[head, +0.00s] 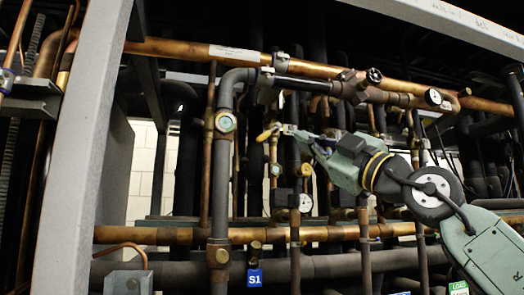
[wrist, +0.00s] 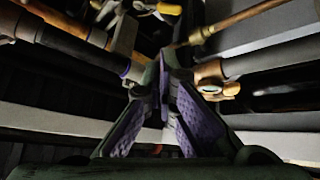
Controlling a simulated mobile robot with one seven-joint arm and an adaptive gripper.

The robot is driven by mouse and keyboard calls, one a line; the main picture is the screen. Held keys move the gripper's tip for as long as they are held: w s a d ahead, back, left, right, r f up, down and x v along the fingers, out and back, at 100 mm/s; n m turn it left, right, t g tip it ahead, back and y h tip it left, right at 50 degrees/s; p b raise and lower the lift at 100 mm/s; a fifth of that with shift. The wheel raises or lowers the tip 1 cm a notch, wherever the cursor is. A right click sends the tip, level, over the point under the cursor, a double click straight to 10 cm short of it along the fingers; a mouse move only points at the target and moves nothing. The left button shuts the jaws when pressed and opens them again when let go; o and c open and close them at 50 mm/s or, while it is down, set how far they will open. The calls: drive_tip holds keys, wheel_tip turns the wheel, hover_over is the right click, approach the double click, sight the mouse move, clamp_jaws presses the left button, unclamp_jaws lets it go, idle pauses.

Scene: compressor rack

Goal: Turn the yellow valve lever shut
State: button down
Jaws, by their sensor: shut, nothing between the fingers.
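The yellow valve lever (head: 266,135) shows near the middle of the head view, small, sticking out to the left of a silvery fitting among the pipes. In the wrist view a yellow piece (wrist: 169,8), which looks like the lever, is at the top edge beside silvery metal parts, partly cut off. My gripper (head: 301,137) comes in from the right and its tips are close to the lever's right side. Whether they touch it I cannot tell. In the wrist view my gripper (wrist: 163,77) has its purple-padded fingers closed together at the tips, with nothing held.
Copper pipes (head: 160,235) and a dark insulated pipe (head: 221,170) run around the lever. A round gauge (head: 305,203) sits below my gripper. A grey frame post (head: 75,150) stands at the left. A blue S1 tag (head: 254,277) is low in the middle.

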wheel_tip(320, 180, down, 3)
drive_tip(key=w+m+h, duration=0.1)
drive_tip(key=m, duration=0.1)
drive_tip(key=p, duration=0.7)
approach(263, 139)
drive_tip(key=shift+h, duration=0.3)
drive_tip(key=x, duration=0.5)
drive_tip(key=shift+a+r, duration=0.25)
drive_tip(key=shift+r, duration=0.25)
drive_tip(key=shift+w+a+r, duration=0.1)
drive_tip(key=shift+w+a, duration=0.3)
drive_tip(key=shift+w, duration=0.2)
drive_tip(key=shift+s+b, duration=0.25)
drive_tip(key=shift+b, duration=0.2)
